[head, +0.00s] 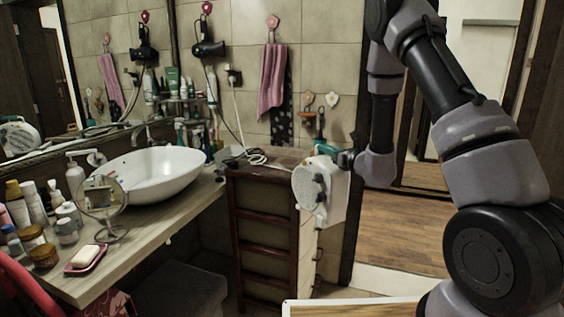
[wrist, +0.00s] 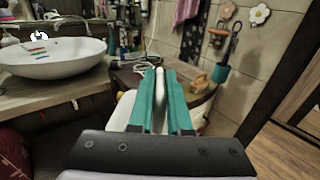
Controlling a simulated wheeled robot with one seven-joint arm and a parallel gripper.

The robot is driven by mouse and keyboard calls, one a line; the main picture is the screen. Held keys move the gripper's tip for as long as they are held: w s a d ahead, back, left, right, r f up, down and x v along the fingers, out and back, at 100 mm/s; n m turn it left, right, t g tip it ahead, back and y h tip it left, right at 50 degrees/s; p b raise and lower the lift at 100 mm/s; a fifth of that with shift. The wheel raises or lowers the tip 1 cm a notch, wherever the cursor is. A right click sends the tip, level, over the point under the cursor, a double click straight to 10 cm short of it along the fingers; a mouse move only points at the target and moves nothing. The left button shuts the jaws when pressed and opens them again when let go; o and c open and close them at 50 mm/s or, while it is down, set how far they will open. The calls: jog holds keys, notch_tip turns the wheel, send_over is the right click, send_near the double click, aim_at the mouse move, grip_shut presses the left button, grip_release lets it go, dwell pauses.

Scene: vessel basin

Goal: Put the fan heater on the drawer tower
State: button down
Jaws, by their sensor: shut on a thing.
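The fan heater (head: 335,195), a white box with a grey round part on its face, hangs tilted in my gripper (head: 345,158) in the head view. My gripper is shut on its upper part. In the wrist view the teal fingers of my gripper (wrist: 166,88) have the white heater (wrist: 122,112) between and below them, mostly hidden. The drawer tower (head: 265,228) has a dark brown frame and pale drawer fronts on its right side. The heater is in front of its right part in the picture and covers some of the drawers. The tower's top (wrist: 200,97) also shows in the wrist view.
A coiled pale cable (head: 255,158) lies on the left of the tower top. A small wooden item (wrist: 196,84) shows near its back in the wrist view. The counter with the white basin (head: 162,173) is to the left. Open wooden floor (head: 400,230) lies to the right.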

jog(key=s+d+f+m+t+h, duration=0.1)
jog(key=d+f+m+t+h, duration=0.1)
jog(key=d+f+m+h, duration=0.65)
jog(key=s+d+n, duration=0.2)
jog(key=s+d, duration=0.3)
jog(key=shift+s+f, duration=0.15)
jog(key=shift+s, duration=0.2)
jog(key=shift+h, duration=0.25)
